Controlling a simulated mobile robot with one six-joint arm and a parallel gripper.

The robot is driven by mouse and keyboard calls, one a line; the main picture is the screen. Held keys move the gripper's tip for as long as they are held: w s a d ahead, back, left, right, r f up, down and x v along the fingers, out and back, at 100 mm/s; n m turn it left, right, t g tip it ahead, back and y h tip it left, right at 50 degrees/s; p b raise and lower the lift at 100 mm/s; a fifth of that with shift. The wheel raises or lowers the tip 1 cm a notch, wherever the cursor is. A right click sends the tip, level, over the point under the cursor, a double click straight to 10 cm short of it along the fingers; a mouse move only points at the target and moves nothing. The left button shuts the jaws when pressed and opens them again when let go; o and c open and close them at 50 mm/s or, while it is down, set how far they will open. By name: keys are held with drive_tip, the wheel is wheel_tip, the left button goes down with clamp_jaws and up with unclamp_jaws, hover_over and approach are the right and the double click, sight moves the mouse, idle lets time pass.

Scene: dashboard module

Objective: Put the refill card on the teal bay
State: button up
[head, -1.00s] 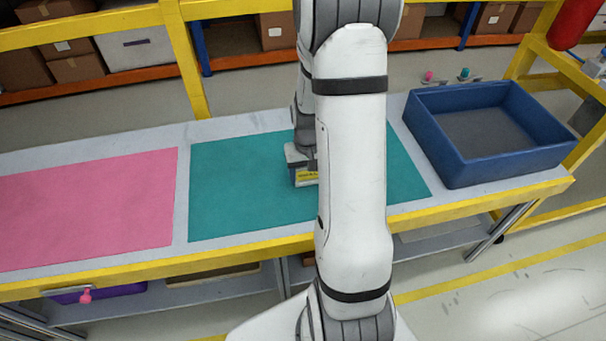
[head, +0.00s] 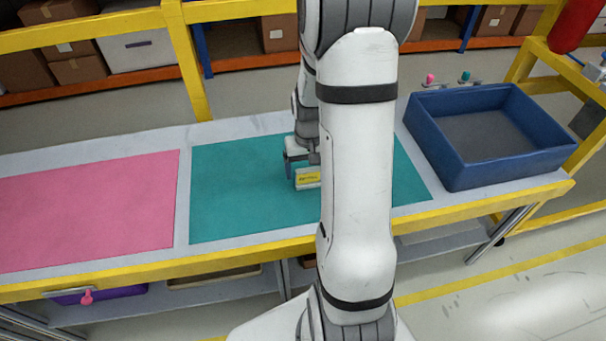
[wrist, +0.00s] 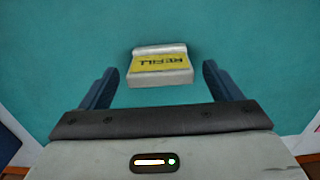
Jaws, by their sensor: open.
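The refill card (head: 307,179) is a small pale block with a yellow label, sitting on the teal bay (head: 240,190) in the head view. In the wrist view the card (wrist: 160,66) lies flat on the teal surface, with its "REFILL" label upside down. My gripper (head: 298,160) is just behind and above the card, partly hidden by my arm. In the wrist view my gripper (wrist: 160,82) is open, its two dark fingers apart on either side of the card with clear gaps.
A pink bay (head: 90,212) lies to the left of the teal one. An empty-looking blue bin (head: 452,163) stands at the right end of the table. A yellow edge (head: 250,252) runs along the table's front.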

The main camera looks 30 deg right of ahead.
sight(308, 170)
wheel_tip(308, 170, up, 9)
drive_tip(key=shift+f+p, duration=0.15)
drive_tip(key=shift+p, duration=0.25)
drive_tip(key=s+a+r+n+t, duration=0.1)
drive_tip(key=s+a+r, duration=0.3)
drive_tip(key=s+a, duration=0.2)
drive_tip(key=s+a+r+n+t, duration=0.1)
drive_tip(key=s+a+r+n, duration=0.1)
drive_tip(key=s+a+r, duration=0.3)
drive_tip(key=s+a, duration=0.2)
drive_tip(key=a, duration=0.1)
drive_tip(key=shift+s+r, duration=0.15)
drive_tip(key=shift+r, duration=0.15)
wheel_tip(308, 170, up, 6)
drive_tip(key=p, duration=0.5)
drive_tip(key=shift+s+t+p, duration=0.3)
drive_tip(key=shift+s+p, duration=0.05)
drive_tip(key=shift+r, duration=0.1)
